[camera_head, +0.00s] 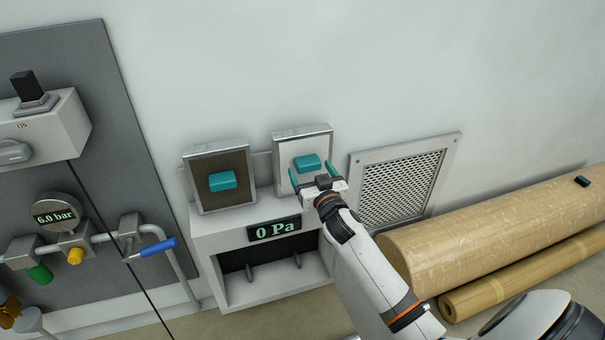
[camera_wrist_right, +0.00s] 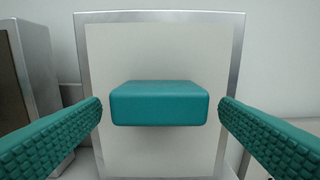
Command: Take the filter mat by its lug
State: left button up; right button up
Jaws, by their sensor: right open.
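Two framed filter mats stand side by side on the white housing. The left mat (camera_head: 208,166) is dark brown with a teal lug (camera_head: 222,181). The right mat (camera_head: 313,145) is white with a silver frame and a teal lug (camera_head: 307,163). My right gripper (camera_head: 310,178) is open in front of the white mat. In the right wrist view the white mat (camera_wrist_right: 160,50) fills the middle. Its lug (camera_wrist_right: 158,103) sits between my two teal fingers, with a gap on each side. My left gripper is not in view.
The white housing (camera_head: 205,228) carries a "0 Pa" display (camera_head: 274,230). A vent grille (camera_head: 402,185) is on the wall at the right. Large tan rolls (camera_head: 490,235) lie at the lower right. A grey panel (camera_head: 85,120) with a gauge (camera_head: 57,216) and valves stands at the left.

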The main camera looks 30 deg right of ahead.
jog(key=shift+x, duration=0.75)
jog(key=shift+r, duration=0.1)
jog(key=c, duration=1.3)
jog(key=shift+r, duration=0.1)
